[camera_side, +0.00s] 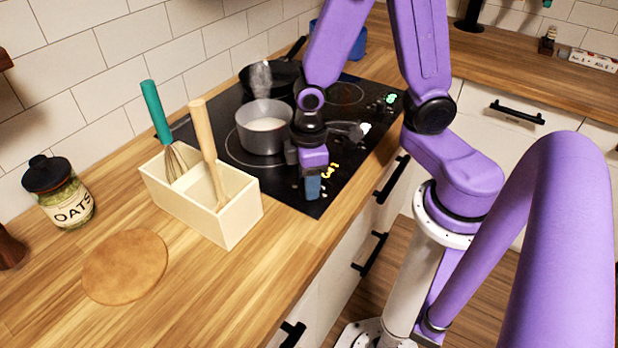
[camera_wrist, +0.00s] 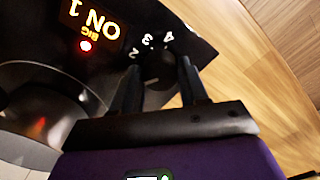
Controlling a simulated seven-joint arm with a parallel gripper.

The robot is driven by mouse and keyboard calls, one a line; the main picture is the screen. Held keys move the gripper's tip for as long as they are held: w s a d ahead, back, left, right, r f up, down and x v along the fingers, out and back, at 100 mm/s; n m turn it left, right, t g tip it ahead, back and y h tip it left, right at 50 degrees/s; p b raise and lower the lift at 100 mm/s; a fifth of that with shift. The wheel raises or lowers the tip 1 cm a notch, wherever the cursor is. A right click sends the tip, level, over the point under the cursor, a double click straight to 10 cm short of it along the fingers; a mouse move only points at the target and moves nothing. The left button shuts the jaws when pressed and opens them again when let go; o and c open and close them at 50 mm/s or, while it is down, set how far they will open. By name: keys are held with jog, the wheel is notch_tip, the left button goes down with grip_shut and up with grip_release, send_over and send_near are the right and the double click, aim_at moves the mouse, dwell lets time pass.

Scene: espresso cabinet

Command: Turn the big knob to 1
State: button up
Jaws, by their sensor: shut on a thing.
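The big knob (camera_wrist: 157,66) is a dark round dial on the black cooktop (camera_wrist: 205,52), seen between my fingers in the wrist view. White numerals 2, 3 and 4 show around its far side; its pointer cannot be made out. A lit display (camera_wrist: 90,22) beside it reads "ON 1" and "BIG", with a red light. My gripper (camera_wrist: 159,72) is shut on the knob, one finger on each side. In the side view my gripper (camera_side: 313,188) is down at the cooktop's front corner and hides the knob.
A grey pot (camera_side: 264,138) with white contents stands on a burner beside my gripper. A dark pan (camera_side: 262,75) is behind it. A cream utensil box (camera_side: 165,195) with a whisk and wooden tool stands left of the cooktop. A jar of oats (camera_side: 68,203) is farther left.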

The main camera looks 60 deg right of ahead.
jog(key=shift+m, duration=0.6)
jog(key=o, duration=1.1)
jog(key=shift+c, duration=0.2)
jog(key=shift+r, duration=0.1)
notch_tip(320, 180, up, 17)
jog(key=shift+r, duration=0.15)
jog(key=s+d+f+n, duration=0.1)
jog(key=s+f+n, duration=0.3)
jog(key=s, duration=0.8)
notch_tip(320, 180, down, 2)
jog(key=shift+f+n, duration=0.1)
jog(key=shift+n, duration=0.2)
